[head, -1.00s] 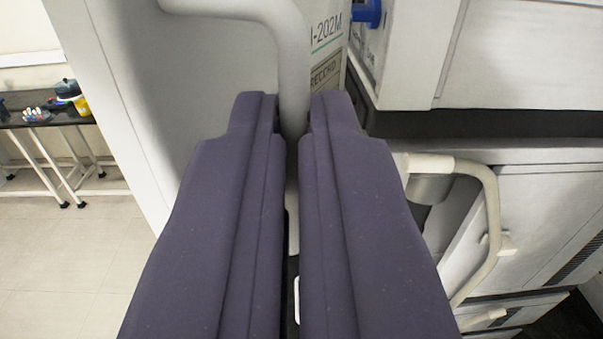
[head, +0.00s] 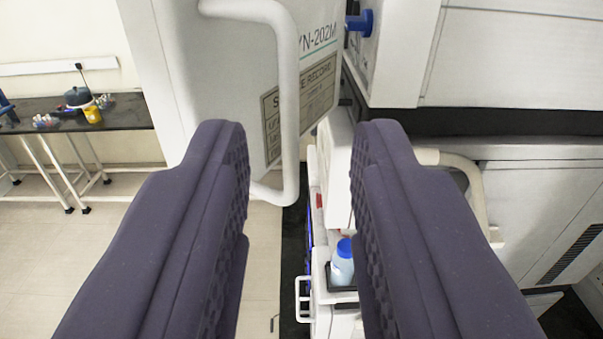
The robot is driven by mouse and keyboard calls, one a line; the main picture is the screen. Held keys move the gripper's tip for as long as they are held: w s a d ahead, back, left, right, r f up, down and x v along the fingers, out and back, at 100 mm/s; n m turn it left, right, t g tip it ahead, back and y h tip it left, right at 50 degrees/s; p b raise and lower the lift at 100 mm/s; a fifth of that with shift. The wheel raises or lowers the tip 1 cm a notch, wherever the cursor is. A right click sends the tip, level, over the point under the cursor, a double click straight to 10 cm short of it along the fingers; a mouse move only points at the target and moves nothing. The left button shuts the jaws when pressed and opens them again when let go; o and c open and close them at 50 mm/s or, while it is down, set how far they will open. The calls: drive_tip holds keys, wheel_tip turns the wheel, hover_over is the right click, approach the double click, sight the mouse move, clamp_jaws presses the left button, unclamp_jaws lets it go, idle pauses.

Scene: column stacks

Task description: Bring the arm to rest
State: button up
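My gripper (head: 300,130) is open, with its two dark purple fingers wide apart and nothing between them. A white curved handle (head: 289,110) on an open white door panel (head: 235,90) stands ahead, seen through the gap between the fingers. The handle is clear of both fingers as far as I can see. The panel carries a printed label (head: 300,105) and part of a model name.
A white cabinet (head: 530,60) with a blue knob (head: 361,22) is at the right, with another curved handle (head: 465,170) below. A blue-capped bottle (head: 342,262) stands low in the middle. A dark bench (head: 120,117) is at the far left, with open floor (head: 110,265) before it.

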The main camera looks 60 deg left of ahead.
drive_tip(key=v, duration=0.3)
drive_tip(key=shift+r, duration=0.1)
